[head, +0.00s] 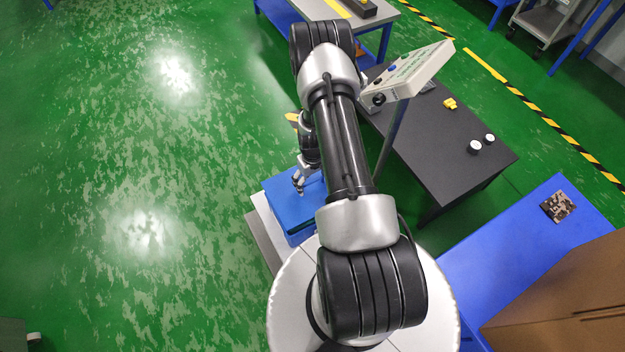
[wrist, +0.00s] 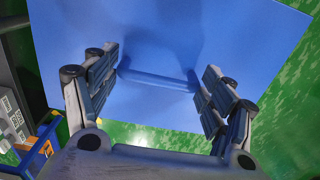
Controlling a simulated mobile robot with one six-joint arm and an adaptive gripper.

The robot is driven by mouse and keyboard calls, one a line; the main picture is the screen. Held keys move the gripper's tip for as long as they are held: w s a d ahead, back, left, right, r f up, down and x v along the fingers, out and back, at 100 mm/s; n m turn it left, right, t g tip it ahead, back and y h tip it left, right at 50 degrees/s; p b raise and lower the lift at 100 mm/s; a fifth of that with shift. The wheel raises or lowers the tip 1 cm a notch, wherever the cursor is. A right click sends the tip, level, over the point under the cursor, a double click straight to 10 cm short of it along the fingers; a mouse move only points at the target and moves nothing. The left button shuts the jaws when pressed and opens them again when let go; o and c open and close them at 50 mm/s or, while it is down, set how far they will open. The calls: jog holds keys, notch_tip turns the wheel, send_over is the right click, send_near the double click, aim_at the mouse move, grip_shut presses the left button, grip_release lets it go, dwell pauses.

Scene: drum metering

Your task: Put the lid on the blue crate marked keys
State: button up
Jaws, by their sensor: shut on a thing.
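The lid (head: 287,203) is a flat blue panel left of my arm in the head view. In the wrist view the lid (wrist: 240,40) fills most of the picture, with a raised blue bar handle (wrist: 157,79) between my fingers. My gripper (head: 299,184) is shut on this handle; it also shows in the wrist view (wrist: 160,77). The blue crate (head: 301,238) shows as a strip of wall below the lid's near edge. The lid hides its opening. I cannot tell whether the lid rests on the rim or hangs just above it. No keys marking is readable.
A dark table (head: 440,150) right of my arm holds a yellow piece (head: 450,103) and two white-topped knobs (head: 481,143). A control box (head: 415,72) stands on a post beside my arm. A blue table (head: 530,235) is at lower right. The green floor on the left is clear.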

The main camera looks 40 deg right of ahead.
aim_at(312, 186)
jog(key=shift+f+b, duration=1.6)
jog(key=shift+f, duration=0.9)
jog(key=shift+f+b, duration=0.4)
jog(key=shift+f+b, duration=0.55)
jog(key=shift+b, duration=0.4)
dwell(0.4)
jog(key=o, duration=1.4)
jog(key=shift+s, duration=0.1)
jog(key=shift+r, duration=0.1)
jog(key=shift+r+p, duration=2.2)
jog(key=shift+r, duration=1.25)
